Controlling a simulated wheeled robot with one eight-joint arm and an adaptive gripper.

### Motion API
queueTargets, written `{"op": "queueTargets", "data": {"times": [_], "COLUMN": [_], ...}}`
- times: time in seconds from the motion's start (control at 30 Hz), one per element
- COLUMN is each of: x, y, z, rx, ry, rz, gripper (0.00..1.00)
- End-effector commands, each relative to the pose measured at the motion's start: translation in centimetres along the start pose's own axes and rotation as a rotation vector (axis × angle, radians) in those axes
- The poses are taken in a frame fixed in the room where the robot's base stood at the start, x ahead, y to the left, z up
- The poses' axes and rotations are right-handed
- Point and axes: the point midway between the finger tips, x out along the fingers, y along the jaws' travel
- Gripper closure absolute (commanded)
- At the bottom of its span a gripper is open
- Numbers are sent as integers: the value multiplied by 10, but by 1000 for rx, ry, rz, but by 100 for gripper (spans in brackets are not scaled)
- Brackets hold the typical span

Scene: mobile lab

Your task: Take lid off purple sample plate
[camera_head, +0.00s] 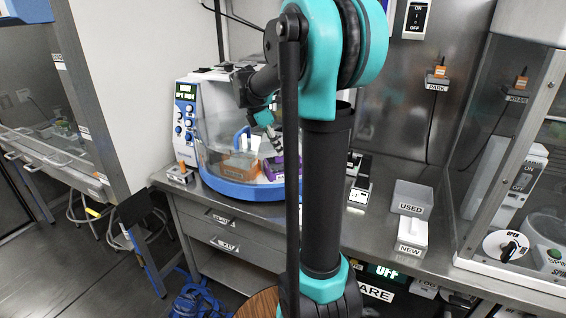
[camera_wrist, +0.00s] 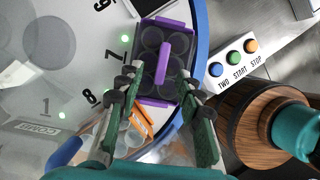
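The purple sample plate (camera_wrist: 186,22) sits on the white round deck in the wrist view, near the number 7. It has round dark wells under what looks like a clear lid with an upright purple handle bar (camera_wrist: 163,62). In the head view the plate (camera_head: 291,166) is partly hidden behind my arm. My gripper (camera_wrist: 158,82) is open, its green-padded fingers on either side of the plate's near part, with nothing held between them. I cannot tell their exact height above it. In the head view my gripper (camera_head: 268,133) is over the deck, partly hidden.
An orange rack (camera_wrist: 140,122) lies near the left finger; it also shows in the head view (camera_head: 240,165). The blue deck rim (camera_wrist: 203,40) runs close by the plate. A button box (camera_wrist: 233,63) stands outside it. A USED box (camera_head: 413,196) and a NEW box (camera_head: 412,233) are on the bench.

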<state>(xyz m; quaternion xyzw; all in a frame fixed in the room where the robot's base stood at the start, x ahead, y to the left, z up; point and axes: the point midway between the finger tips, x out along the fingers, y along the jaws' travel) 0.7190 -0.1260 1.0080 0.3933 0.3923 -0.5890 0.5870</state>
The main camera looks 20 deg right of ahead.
Motion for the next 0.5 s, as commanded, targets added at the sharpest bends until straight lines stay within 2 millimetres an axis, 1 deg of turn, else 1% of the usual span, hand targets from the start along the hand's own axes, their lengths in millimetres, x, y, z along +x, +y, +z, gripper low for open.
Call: {"op": "queueTargets", "data": {"times": [0.1, 0.23, 0.33, 0.5], "x": [19, 34, 39, 40], "y": [-3, -3, -3, -3], "z": [3, 2, 2, 2], "rx": [3, 1, 1, 1], "ry": [0, 0, 0, 0], "rz": [0, 0, 1, 1], "gripper": [64, 64, 64, 64]}}
